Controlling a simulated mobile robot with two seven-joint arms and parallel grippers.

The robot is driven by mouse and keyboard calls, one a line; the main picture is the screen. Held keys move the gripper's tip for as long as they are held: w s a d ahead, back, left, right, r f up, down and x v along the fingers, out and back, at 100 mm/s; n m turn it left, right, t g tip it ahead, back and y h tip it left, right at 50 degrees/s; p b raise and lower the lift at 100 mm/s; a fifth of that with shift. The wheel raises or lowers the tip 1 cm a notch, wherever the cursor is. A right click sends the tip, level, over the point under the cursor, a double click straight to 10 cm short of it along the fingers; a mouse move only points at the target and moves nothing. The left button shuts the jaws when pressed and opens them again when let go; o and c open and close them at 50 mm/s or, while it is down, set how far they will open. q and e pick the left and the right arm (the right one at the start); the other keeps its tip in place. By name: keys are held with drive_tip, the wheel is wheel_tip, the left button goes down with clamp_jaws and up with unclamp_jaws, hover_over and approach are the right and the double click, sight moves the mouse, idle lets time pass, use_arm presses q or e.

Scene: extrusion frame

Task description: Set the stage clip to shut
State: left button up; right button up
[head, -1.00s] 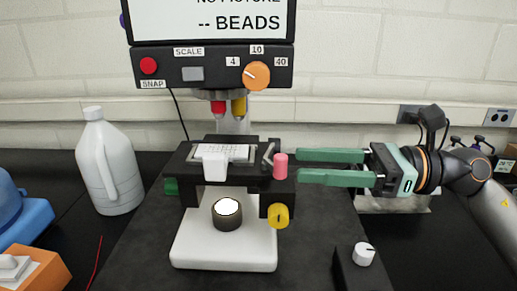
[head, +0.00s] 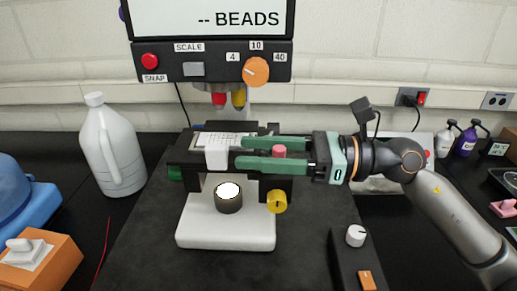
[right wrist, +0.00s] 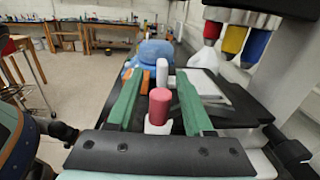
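The microscope's dark stage (head: 185,157) carries a pale gridded slide (head: 232,139) and a white block at its front. The stage clip's pink knob (head: 279,149) stands upright at the stage's right side. The clip's thin arm is hidden behind my fingers in the head view. My right gripper (head: 240,152) is open, its green fingers reaching in from the right on both sides of the knob. In the right wrist view, the knob (right wrist: 159,105) stands between the two fingers (right wrist: 158,76), with gaps on both sides. My left gripper is not in view.
A yellow knob (head: 277,201) sits below the stage, and a lit round lamp (head: 228,195) is on the white base. Red and yellow objectives (head: 238,98) hang above the stage. A white jug (head: 112,150) stands left; a dial box (head: 355,237) is front right.

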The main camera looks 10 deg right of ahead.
clamp_jaws()
idle(0.4)
